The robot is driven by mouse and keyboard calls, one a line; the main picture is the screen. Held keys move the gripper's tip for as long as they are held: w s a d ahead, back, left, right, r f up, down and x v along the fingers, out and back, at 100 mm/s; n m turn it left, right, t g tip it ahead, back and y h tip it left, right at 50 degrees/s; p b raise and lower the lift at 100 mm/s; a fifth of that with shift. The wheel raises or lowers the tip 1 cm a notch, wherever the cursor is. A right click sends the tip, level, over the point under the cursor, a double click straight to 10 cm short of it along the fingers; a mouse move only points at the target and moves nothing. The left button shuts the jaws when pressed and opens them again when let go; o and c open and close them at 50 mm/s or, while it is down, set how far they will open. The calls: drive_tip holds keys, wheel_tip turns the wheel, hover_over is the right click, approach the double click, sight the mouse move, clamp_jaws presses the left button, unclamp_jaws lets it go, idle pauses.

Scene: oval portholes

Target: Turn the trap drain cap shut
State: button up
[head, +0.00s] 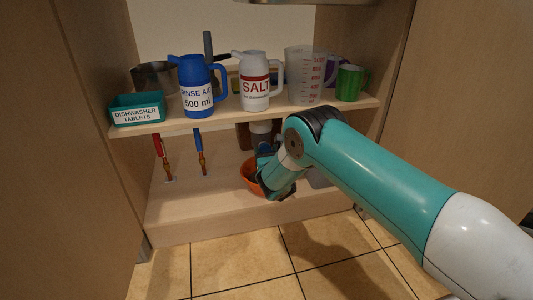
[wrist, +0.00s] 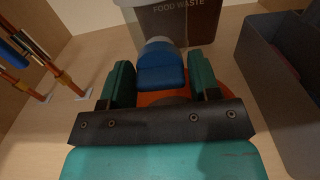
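The blue trap drain cap (wrist: 161,76) sits under a grey trap body (wrist: 158,46) in the wrist view. My gripper (wrist: 161,72) has one teal finger on each side of the cap. The grey trap pipe (head: 261,127) shows just above. An orange bowl (head: 249,172) stands below the cap.
A food waste bin (wrist: 188,22) stands behind the trap. A dark grey box (wrist: 272,75) is close on the right. Red and blue valve pipes (head: 199,152) rise at the left. The shelf (head: 225,119) above carries jugs, cups and a tablet tray.

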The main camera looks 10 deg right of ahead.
drive_tip(key=c, duration=0.5)
drive_tip(key=shift+m, duration=0.3)
drive_tip(key=m+p, duration=0.1)
drive_tip(key=m, duration=0.2)
drive_tip(key=shift+m+p, duration=0.3)
drive_tip(key=m+p, duration=0.1)
drive_tip(key=m, duration=0.2)
drive_tip(key=shift+m, duration=0.3)
drive_tip(key=m+p, duration=0.1)
drive_tip(key=m, duration=0.4)
drive_tip(key=shift+m+p, duration=0.35)
drive_tip(key=shift+m, duration=2.15)
